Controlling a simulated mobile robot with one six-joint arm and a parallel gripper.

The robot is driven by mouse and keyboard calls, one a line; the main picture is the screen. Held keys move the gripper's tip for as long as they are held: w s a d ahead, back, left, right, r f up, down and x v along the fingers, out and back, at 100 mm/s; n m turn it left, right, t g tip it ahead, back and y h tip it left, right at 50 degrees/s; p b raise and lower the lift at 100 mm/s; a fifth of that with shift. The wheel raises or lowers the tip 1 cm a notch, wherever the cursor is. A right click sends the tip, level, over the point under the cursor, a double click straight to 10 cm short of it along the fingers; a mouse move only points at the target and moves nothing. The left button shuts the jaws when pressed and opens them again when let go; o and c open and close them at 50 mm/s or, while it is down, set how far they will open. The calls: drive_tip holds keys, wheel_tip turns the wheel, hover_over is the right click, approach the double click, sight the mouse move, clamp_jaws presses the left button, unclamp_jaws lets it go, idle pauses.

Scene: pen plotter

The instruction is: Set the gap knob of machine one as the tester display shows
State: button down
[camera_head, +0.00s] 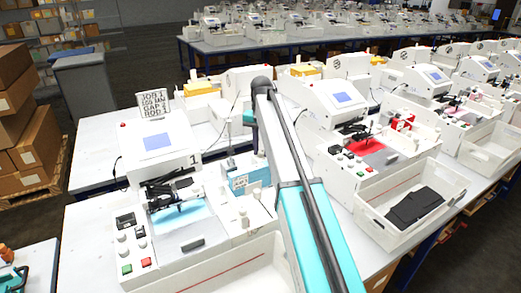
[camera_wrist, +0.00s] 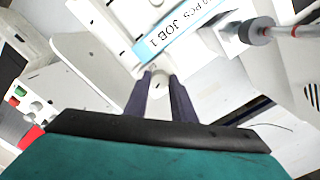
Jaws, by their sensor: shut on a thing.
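Machine one (camera_head: 205,248), marked 1, stands at left in the head view. White knobs (camera_head: 122,238) sit on its left panel; I cannot tell which is the gap knob. Its blue screen (camera_head: 158,140) shows no legible figures. A sign (camera_head: 153,100) above it reads JOB 1 and a GAP line, too small to read surely. In the wrist view my gripper (camera_wrist: 161,77) has its dark fingers slightly apart, shut on a small white piece that I cannot identify clearly. In the head view my arm hides the gripper. No tester reading is legible.
A blue box (camera_head: 250,178) with a label stands right of machine one, beside my arm. A blue strip (camera_wrist: 185,32) reading JOB 1 lies beyond the fingertips. A second machine (camera_head: 375,145) and a white bin (camera_head: 440,185) with dark pieces stand at right.

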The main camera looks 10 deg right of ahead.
sight(262, 152)
drive_tip(key=shift+s, duration=0.15)
drive_tip(key=c, duration=1.5)
unclamp_jaws()
drive_tip(key=shift+r, duration=0.1)
drive_tip(key=shift+r+p, duration=2.05)
drive_tip(key=shift+r, duration=1.6)
